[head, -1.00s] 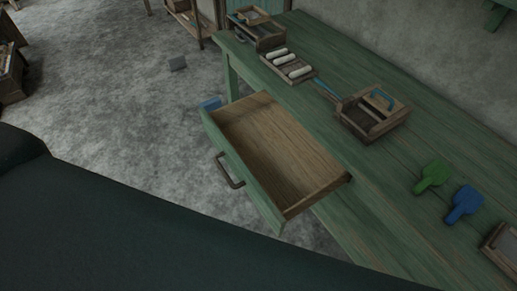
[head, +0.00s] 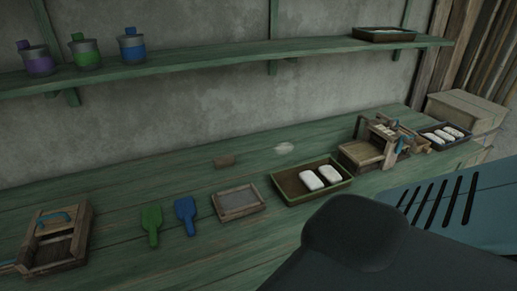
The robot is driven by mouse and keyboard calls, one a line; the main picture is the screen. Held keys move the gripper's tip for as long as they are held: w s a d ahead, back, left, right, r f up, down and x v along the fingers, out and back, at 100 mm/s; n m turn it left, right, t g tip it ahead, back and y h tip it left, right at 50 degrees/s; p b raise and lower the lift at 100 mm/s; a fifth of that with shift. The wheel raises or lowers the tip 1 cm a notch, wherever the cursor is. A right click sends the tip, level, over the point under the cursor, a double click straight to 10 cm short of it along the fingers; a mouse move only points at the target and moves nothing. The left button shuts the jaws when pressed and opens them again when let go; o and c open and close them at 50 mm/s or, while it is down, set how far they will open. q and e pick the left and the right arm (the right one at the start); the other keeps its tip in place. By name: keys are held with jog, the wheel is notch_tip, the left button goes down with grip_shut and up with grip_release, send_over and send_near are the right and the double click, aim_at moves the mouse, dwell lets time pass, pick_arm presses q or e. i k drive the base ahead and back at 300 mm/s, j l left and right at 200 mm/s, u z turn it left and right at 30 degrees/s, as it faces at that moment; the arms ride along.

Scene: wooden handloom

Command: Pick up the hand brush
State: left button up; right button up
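I cannot clearly make out a hand brush. A green paddle (head: 152,222) and a blue paddle (head: 186,213) lie side by side on the bench. Neither of my grippers is in view.
The green workbench (head: 130,185) runs along the wall. On it stand a small wooden frame (head: 238,202), a green tray with white pieces (head: 283,182), a wooden device (head: 362,153) and a dark tray (head: 430,137). A shelf (head: 215,72) above holds three cups.

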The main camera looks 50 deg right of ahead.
aim_at(221, 162)
jog(key=z, duration=1.2)
